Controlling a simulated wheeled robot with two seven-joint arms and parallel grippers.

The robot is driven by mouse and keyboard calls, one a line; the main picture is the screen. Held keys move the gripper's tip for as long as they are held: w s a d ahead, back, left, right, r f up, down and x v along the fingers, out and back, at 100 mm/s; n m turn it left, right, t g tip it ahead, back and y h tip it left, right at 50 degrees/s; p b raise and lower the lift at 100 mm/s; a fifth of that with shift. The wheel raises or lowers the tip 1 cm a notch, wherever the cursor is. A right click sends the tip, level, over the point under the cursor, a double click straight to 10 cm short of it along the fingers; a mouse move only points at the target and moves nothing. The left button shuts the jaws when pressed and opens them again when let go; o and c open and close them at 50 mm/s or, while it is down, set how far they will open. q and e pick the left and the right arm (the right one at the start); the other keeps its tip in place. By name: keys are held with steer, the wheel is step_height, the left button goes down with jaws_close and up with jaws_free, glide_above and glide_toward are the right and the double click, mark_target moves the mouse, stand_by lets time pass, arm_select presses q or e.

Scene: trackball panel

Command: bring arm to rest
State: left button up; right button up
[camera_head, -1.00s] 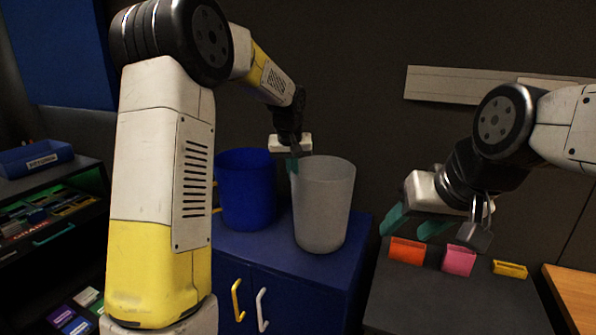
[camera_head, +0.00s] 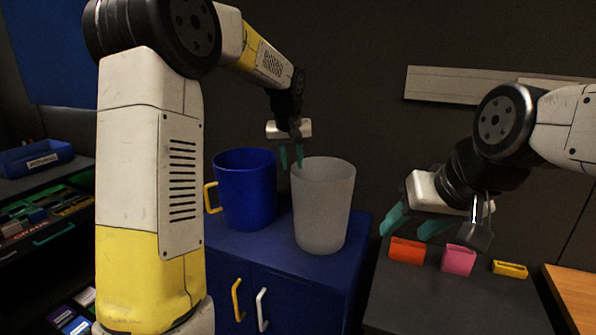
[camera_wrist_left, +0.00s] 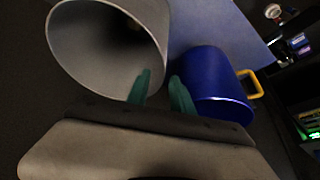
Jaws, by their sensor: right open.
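My left gripper (camera_head: 291,156) is above the back of the blue cabinet, near the rims of the blue mug and the grey cup. Its teal fingers stand apart with nothing between them, also in the left wrist view (camera_wrist_left: 160,92). The right finger overlaps the grey cup's rim in the head view; I cannot tell whether it touches. My right gripper (camera_head: 416,225) is open and empty above the dark table, behind the orange and pink holders.
The blue mug (camera_head: 247,190) and the grey cup (camera_head: 322,208) stand upright on the blue cabinet (camera_head: 270,248). An orange holder (camera_head: 407,251), a pink holder (camera_head: 458,260) and a yellow holder (camera_head: 510,269) sit on the dark table. Shelves with a blue bin (camera_head: 38,158) are at the left.

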arm_select(q)
steer(key=shift+v, duration=1.4)
